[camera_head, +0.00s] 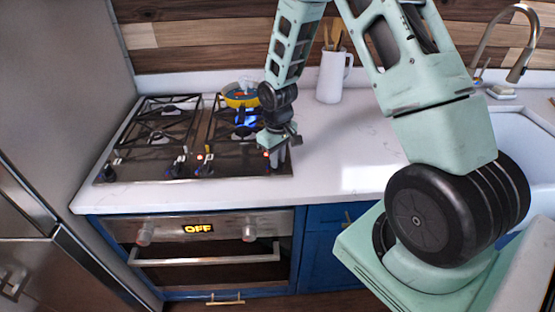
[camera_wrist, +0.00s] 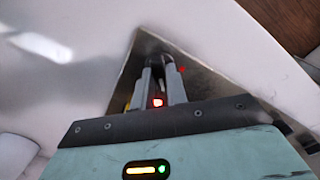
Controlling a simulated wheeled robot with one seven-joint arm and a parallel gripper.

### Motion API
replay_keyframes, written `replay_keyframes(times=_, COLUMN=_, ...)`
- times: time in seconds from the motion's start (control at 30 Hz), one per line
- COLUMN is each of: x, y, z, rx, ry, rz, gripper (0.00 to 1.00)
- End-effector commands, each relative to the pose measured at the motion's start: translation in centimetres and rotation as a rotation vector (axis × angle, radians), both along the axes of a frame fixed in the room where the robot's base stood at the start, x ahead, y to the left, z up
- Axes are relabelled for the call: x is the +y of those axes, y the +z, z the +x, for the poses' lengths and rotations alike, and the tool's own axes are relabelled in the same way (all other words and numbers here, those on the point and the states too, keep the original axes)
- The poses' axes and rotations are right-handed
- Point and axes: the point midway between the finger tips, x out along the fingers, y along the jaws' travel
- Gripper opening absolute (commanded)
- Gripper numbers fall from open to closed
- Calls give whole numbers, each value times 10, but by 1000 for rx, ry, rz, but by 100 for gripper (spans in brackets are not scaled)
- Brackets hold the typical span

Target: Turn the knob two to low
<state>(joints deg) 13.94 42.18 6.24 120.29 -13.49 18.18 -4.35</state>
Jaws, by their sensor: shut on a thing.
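The black gas cooktop (camera_head: 150,172) is set in the white counter, with knobs along its front edge. My gripper (camera_head: 283,150) is down at the cooktop's front right corner, shut on a knob that it mostly hides. In the wrist view my gripper's fingers (camera_wrist: 156,62) are close together over the metal corner of the cooktop (camera_wrist: 200,85). The knob's pointer and setting cannot be made out. Other knobs stand apart from the gripper: one at the front left (camera_head: 108,174) and a pair near the front middle (camera_head: 180,164).
A yellow-rimmed pan (camera_head: 240,98) sits on the right rear burner, close behind my gripper. A white pitcher with utensils (camera_head: 332,76) stands at the back. The oven (camera_head: 205,250) below shows OFF. The counter (camera_head: 350,150) right of the cooktop is clear.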

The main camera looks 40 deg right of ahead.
Motion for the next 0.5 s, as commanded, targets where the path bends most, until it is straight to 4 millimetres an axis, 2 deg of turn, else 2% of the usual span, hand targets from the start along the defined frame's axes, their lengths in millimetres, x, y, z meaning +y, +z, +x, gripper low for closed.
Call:
replay_keyframes(times=0.2, x=0, y=0, z=0, rx=-1, ry=-84, rz=-1, gripper=0)
replay_keyframes(times=0.5, x=0, y=1, z=0, rx=0, ry=-122, rz=0, gripper=0)
